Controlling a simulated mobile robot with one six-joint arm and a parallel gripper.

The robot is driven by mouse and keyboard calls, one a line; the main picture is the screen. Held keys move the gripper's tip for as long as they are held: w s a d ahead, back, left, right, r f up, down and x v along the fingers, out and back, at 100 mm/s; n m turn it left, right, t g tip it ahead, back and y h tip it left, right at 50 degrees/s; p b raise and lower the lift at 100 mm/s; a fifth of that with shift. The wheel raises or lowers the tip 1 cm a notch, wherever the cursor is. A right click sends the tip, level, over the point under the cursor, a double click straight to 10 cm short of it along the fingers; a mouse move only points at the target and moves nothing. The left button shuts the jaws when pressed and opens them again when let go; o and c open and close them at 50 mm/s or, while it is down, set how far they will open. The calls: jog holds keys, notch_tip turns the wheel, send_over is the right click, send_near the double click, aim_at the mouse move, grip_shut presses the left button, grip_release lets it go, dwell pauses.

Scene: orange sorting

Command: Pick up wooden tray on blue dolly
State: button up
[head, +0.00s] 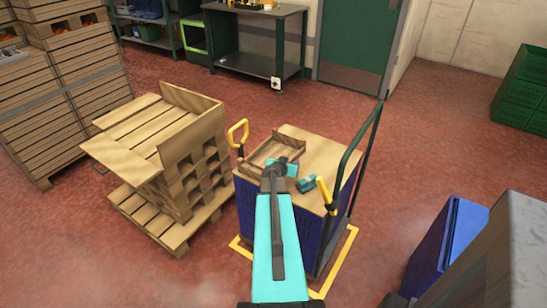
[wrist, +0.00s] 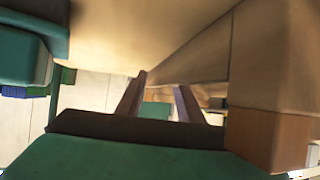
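The wooden tray (head: 287,147) is a shallow brown box with low walls. It lies on the light wooden top (head: 318,145) of the blue dolly (head: 262,205) in the head view. My gripper (head: 279,165) is at the tray's near side, and my arm hides part of that side. In the wrist view, the two dark fingers of my gripper (wrist: 160,100) stand apart with a gap between them. Pale wooden surfaces (wrist: 185,45) fill much of that view close by; I cannot tell which part is the tray. Contact with the tray cannot be made out.
A dark green rail (head: 356,165) rises on the dolly's right side, with a yellow handle (head: 326,194). Stacked pallets (head: 180,185) stand left. A blue bin (head: 447,240) is at right. Red floor (head: 430,130) is clear behind.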

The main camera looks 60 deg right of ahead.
dwell(0.6)
grip_shut()
